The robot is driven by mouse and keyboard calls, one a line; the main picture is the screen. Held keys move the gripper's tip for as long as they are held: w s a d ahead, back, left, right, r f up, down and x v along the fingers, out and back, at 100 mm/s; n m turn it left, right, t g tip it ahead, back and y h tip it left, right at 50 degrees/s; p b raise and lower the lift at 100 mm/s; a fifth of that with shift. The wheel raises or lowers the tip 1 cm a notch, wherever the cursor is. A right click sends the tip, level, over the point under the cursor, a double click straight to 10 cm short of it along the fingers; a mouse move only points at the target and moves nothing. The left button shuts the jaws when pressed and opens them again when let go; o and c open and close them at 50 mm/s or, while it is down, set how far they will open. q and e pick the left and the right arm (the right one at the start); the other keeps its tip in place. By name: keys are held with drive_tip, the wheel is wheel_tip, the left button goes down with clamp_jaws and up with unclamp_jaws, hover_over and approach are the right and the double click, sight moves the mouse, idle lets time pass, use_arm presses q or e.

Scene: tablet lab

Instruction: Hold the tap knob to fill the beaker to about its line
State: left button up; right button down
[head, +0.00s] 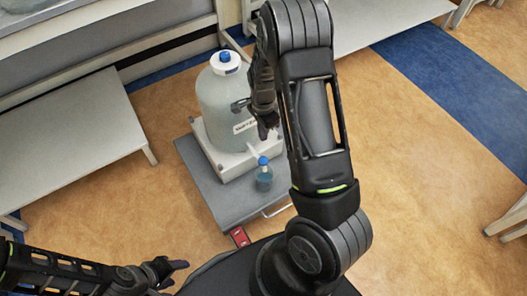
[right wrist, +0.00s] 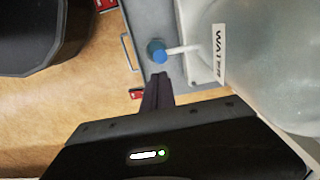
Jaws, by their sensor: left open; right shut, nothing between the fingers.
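A large translucent water carboy (head: 222,103) with a blue and white cap stands on a white base. A tap with a blue knob (head: 263,161) sticks out low on its front; the knob also shows in the right wrist view (right wrist: 159,56). A small bluish beaker (head: 264,181) stands under the tap; its line and liquid level are too small to tell. My right gripper (head: 264,130) is shut and empty; in the right wrist view its fingertips (right wrist: 159,76) appear just short of the knob, and contact cannot be told. My left gripper (head: 178,274) is open and empty at the bottom left.
The carboy and beaker stand on a grey platform (head: 200,180) with a metal handle (head: 278,210) at its front. A red object (head: 239,236) lies by its front edge. A grey bench (head: 65,135) stands at the left. My right arm covers the area right of the carboy.

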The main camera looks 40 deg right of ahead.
sight(263, 161)
drive_tip(key=shift+f, duration=0.15)
wheel_tip(263, 161, down, 14)
drive_tip(key=b, duration=0.4)
idle(0.4)
